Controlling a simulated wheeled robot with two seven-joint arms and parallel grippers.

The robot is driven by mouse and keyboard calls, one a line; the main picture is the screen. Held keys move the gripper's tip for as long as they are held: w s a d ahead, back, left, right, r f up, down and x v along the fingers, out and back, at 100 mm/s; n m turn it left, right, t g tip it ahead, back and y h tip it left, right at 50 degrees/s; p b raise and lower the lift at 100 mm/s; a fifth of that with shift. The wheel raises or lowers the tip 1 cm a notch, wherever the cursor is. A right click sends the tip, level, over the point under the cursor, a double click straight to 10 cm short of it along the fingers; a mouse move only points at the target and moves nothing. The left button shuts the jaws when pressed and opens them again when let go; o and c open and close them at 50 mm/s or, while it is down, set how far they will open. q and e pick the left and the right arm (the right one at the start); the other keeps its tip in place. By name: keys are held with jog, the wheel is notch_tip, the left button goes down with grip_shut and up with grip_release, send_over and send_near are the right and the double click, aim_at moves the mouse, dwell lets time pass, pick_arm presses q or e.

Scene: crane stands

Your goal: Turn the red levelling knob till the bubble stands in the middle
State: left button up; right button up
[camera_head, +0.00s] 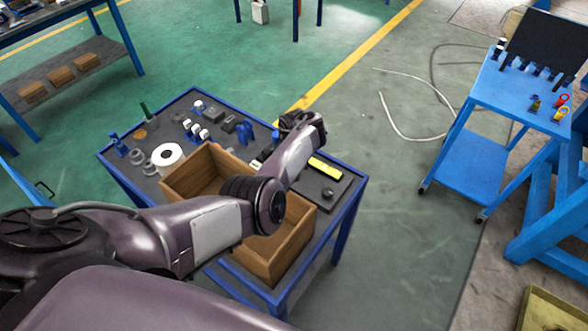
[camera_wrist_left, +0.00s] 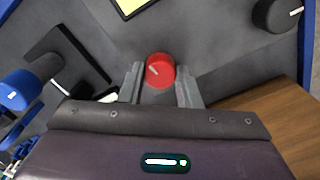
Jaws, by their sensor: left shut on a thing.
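The red levelling knob (camera_wrist_left: 160,71) sits between the two fingers of my left gripper (camera_wrist_left: 160,87) in the left wrist view, and the fingers are shut on it. In the head view my left gripper (camera_head: 303,122) reaches over the workbench, and my arm hides the red knob. A yellow strip (camera_head: 325,167), apparently the level, lies on a dark plate to the right; its edge shows in the left wrist view (camera_wrist_left: 130,5). The bubble cannot be made out. My right gripper is not in view.
A black knob (camera_head: 328,193) stands on the same plate. A wooden box (camera_head: 291,257) sits under my left arm. A white roll (camera_head: 167,156) and several small parts stand on the left of the bench. A blue trolley (camera_head: 478,147) stands apart at right.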

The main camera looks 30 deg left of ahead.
pick_arm(q)
jog(key=o, duration=1)
jog(key=shift+r, duration=0.1)
notch_tip(320, 180, up, 8)
jog(key=shift+f+p, duration=0.2)
jog(key=shift+p, duration=0.7)
